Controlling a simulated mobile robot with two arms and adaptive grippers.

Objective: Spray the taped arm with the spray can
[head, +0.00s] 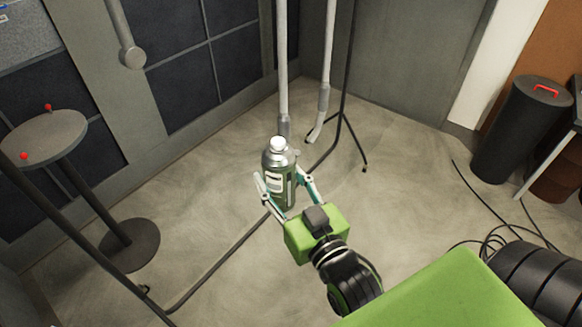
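A spray can (278,165) with a white top, a metallic shoulder and a green labelled body stands upright between the fingers of my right gripper (284,188). The fingers are closed around its sides. Two pale grey rods hang behind the can. The left rod (282,65) runs down to just behind the can's top, where its lower end is partly hidden. The right rod (329,50) has a darker lower section and a bent end (316,132). I cannot tell tape on either rod. No spray is visible. My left gripper is not in view.
A thin black stand (343,85) with spread feet is beside the right rod. A round grey table (45,138) with small red pieces is at left. A black bin (520,130) with a red handle is at right, near loose cables (490,240). Open concrete floor lies between.

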